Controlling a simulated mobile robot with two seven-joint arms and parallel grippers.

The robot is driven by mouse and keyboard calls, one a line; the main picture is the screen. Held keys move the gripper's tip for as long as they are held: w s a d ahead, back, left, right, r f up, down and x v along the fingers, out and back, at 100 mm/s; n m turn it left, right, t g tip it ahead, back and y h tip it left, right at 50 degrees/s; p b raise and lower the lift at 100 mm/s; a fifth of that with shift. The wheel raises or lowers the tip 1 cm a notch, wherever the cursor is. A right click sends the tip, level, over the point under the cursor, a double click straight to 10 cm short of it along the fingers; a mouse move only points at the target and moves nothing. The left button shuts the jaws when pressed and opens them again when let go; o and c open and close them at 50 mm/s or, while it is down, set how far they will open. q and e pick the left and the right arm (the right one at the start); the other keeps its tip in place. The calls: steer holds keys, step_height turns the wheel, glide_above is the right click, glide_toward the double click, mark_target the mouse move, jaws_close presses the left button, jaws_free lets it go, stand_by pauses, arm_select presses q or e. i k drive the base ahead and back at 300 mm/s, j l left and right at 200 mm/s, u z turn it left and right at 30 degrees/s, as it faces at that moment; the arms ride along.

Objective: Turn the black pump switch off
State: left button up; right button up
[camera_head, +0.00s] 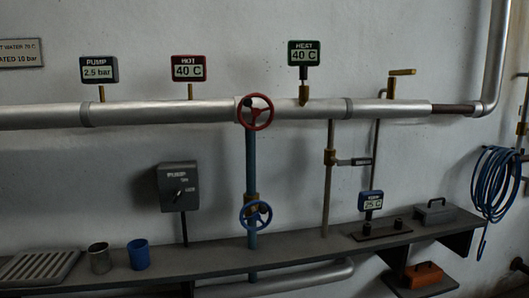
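The black pump switch (172,180) is a dark box labelled PUMP on a thin post, left of centre, above the shelf. The pump gauge (98,70) above the pipe reads 2.5 bar. Neither of my grippers is in view.
A shelf (215,260) runs below, holding a metal cup (100,258), a blue cup (139,254) and a slatted tray (40,266). A red handwheel (256,112) and blue handwheel (255,215) stand right of the switch. A blue hose (492,185) hangs at right.

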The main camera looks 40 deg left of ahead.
mark_target(177, 193)
steer(key=u, duration=1.75)
